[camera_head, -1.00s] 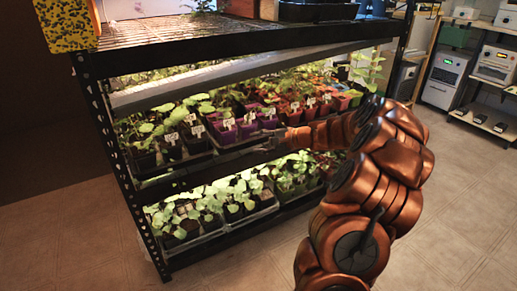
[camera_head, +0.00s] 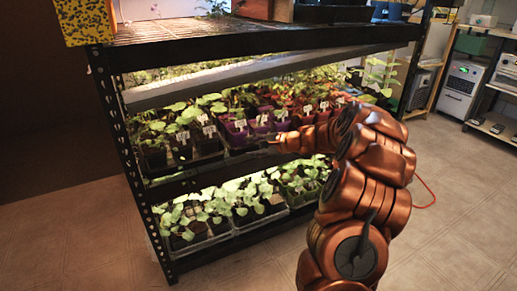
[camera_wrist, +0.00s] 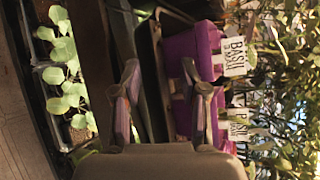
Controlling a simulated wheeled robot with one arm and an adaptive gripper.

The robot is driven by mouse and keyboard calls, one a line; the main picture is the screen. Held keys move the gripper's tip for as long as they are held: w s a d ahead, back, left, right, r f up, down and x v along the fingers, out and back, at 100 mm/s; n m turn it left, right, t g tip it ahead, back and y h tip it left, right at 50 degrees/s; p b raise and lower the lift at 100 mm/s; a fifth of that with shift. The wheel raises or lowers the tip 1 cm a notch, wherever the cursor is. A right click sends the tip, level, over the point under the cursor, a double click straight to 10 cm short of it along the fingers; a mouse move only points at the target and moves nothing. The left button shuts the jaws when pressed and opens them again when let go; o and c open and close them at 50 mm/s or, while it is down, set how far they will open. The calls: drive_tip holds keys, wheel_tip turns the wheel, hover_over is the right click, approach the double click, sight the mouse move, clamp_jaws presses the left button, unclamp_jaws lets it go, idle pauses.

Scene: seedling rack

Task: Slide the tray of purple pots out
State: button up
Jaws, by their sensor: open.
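Purple pots (camera_head: 236,131) with white labels and green plants stand in a dark tray (camera_head: 243,149) on the lit middle shelf of a black rack. In the wrist view, turned sideways, a purple pot (camera_wrist: 190,45) shows with labels reading "BASIL". The dark tray rim (camera_wrist: 150,95) runs up the picture between my fingers. My gripper (camera_wrist: 160,75) is open at the tray's front edge, its fingers either side of the rim. I cannot tell whether they touch it. In the head view my gripper (camera_head: 274,142) is small and partly merged with the dark shelf edge.
Black pots (camera_head: 180,150) stand left of the purple ones and reddish pots (camera_head: 306,117) right. Seedling trays (camera_head: 235,229) fill the lower shelf. A perforated post (camera_head: 125,150) bounds the rack's left. Open tiled floor (camera_head: 455,205) lies in front and right.

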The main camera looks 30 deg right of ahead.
drive_tip(key=shift+w+a, duration=0.1)
drive_tip(key=shift+w, duration=0.05)
clamp_jaws()
idle(0.4)
drive_tip(key=shift+f, duration=0.1)
